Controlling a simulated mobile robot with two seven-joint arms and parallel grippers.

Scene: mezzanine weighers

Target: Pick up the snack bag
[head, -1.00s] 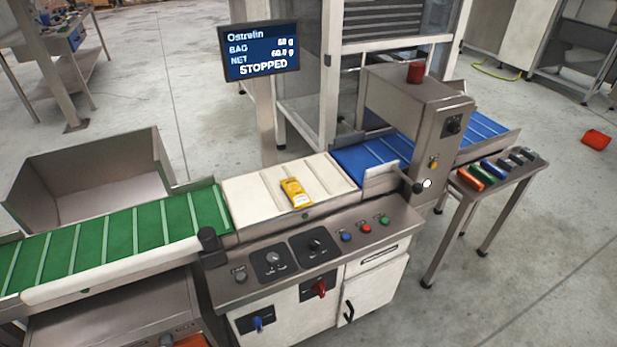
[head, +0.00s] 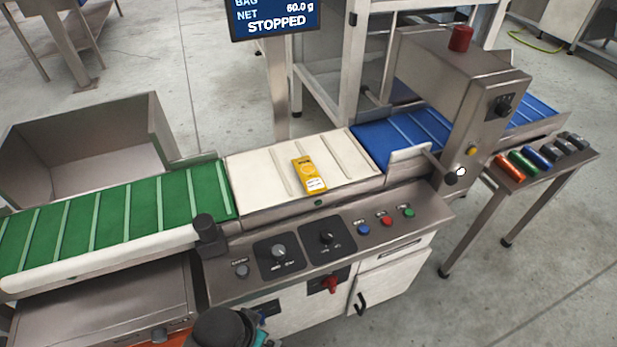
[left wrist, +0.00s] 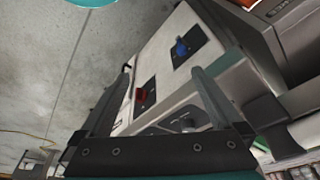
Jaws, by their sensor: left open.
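The snack bag (head: 309,174) is a small yellow packet with a white label at its near end. It lies flat on the white weighing belt (head: 250,187) in the middle of the machine. In the left wrist view, my left gripper (left wrist: 163,85) shows two grey fingers spread apart with nothing between them. It faces the machine's front cabinet with its blue and red switches, and the bag is not in that view. In the head view only a dark part of my arm shows at the bottom edge, apart from the bag. My right gripper is not seen.
A green cleated belt (head: 120,222) lies left of the white belt and a blue belt (head: 385,144) right of it. A steel housing (head: 460,100) spans the blue belt. A display (head: 275,15) reads STOPPED. A control panel (head: 325,240) with knobs and buttons lies in front.

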